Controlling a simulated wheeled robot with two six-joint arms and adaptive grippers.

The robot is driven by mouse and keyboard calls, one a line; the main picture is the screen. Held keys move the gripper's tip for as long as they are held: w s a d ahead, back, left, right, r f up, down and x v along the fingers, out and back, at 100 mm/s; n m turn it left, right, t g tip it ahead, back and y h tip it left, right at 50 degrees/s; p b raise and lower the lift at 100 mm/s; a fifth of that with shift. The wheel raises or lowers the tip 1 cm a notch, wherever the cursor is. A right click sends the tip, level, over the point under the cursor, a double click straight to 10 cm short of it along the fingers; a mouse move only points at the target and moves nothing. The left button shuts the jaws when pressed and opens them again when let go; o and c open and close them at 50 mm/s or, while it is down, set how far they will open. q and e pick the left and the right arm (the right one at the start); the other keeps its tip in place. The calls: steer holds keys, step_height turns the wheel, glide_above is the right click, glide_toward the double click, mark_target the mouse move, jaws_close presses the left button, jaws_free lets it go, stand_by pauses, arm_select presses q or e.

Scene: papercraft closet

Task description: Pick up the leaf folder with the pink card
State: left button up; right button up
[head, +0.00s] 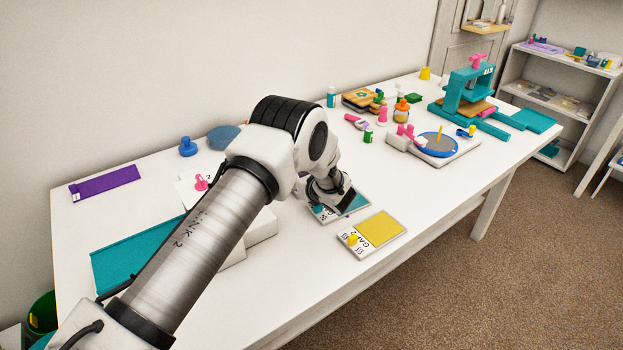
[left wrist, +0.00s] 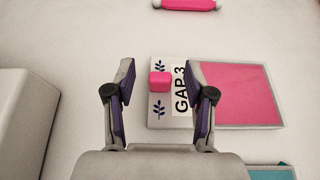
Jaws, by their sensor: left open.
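The leaf folder with the pink card (left wrist: 235,95) lies flat on the white table in the left wrist view. Its pale left strip has purple leaf prints, the label "GAP 3" and a pink knob (left wrist: 160,82). My left gripper (left wrist: 161,76) is open, with one finger on each side of the knob; I cannot tell whether they touch it. The right finger overlaps the label. In the head view my left gripper (head: 332,190) hangs low over the table and the pink folder is hidden behind my arm. My right gripper is not in view.
A teal-card folder (head: 352,204) lies beside my gripper, with a yellow-card folder (head: 380,229) in front. A white block (left wrist: 22,120) stands left in the wrist view. A pink rod (left wrist: 187,4) lies beyond. A turntable (head: 437,144) and teal press (head: 468,95) stand farther right.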

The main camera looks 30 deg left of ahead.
arm_select(q)
steer(key=shift+d+r, duration=0.1)
steer(key=c, duration=0.4)
jaws_close()
